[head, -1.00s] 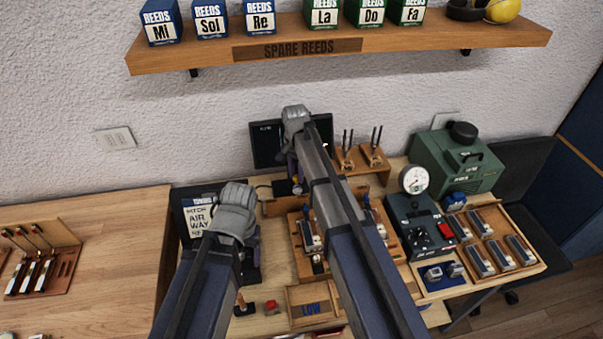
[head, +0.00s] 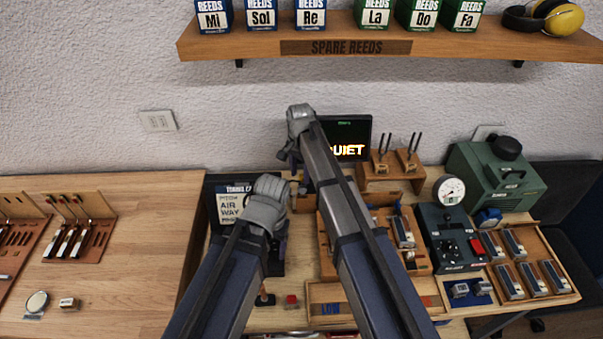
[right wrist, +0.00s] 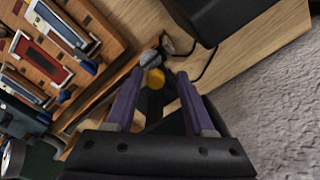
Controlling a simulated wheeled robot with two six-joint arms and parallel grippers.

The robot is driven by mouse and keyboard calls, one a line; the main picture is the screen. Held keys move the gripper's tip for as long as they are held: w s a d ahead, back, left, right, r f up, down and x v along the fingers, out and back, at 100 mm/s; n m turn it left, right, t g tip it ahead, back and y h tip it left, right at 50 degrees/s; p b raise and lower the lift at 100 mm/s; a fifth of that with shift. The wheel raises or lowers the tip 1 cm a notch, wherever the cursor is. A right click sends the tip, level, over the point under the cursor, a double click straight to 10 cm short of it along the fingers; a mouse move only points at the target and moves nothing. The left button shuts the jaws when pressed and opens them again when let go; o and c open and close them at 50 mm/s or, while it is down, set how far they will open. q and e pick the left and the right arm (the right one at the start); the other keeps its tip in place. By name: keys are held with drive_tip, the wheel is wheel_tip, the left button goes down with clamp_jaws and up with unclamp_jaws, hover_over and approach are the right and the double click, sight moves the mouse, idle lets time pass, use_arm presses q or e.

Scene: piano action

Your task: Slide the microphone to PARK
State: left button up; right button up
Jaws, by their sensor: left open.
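What looks like the microphone, a small grey head (right wrist: 150,56) with a yellow part (right wrist: 155,78), shows in the right wrist view. It lies just beyond and between the purple fingertips of my right gripper (right wrist: 159,80). Those fingers are apart, with gaps on both sides, and do not visibly press on it. In the head view my right gripper (head: 290,158) is beside the screen, and its hand hides most of that spot. My left gripper (head: 279,242) is open and lower, in front of the AIR WAY card. I cannot read any PARK mark.
The screen (head: 347,137) reads "QUIET" in part. A wooden tuning-fork stand (head: 390,184), a reed bench (head: 330,270), a gauge (head: 449,190) and a green machine (head: 497,178) stand to the right. The left table top (head: 140,240) has free room.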

drive_tip(key=shift+d, duration=0.1)
drive_tip(key=shift+r, duration=0.1)
wheel_tip(320, 180, up, 8)
drive_tip(key=p, duration=0.8)
use_arm(q)
wheel_tip(320, 180, up, 8)
drive_tip(key=shift+d+f, duration=0.1)
drive_tip(key=shift+f, duration=0.1)
use_arm(e)
drive_tip(key=shift+s+f, duration=0.1)
drive_tip(key=shift+f, duration=0.15)
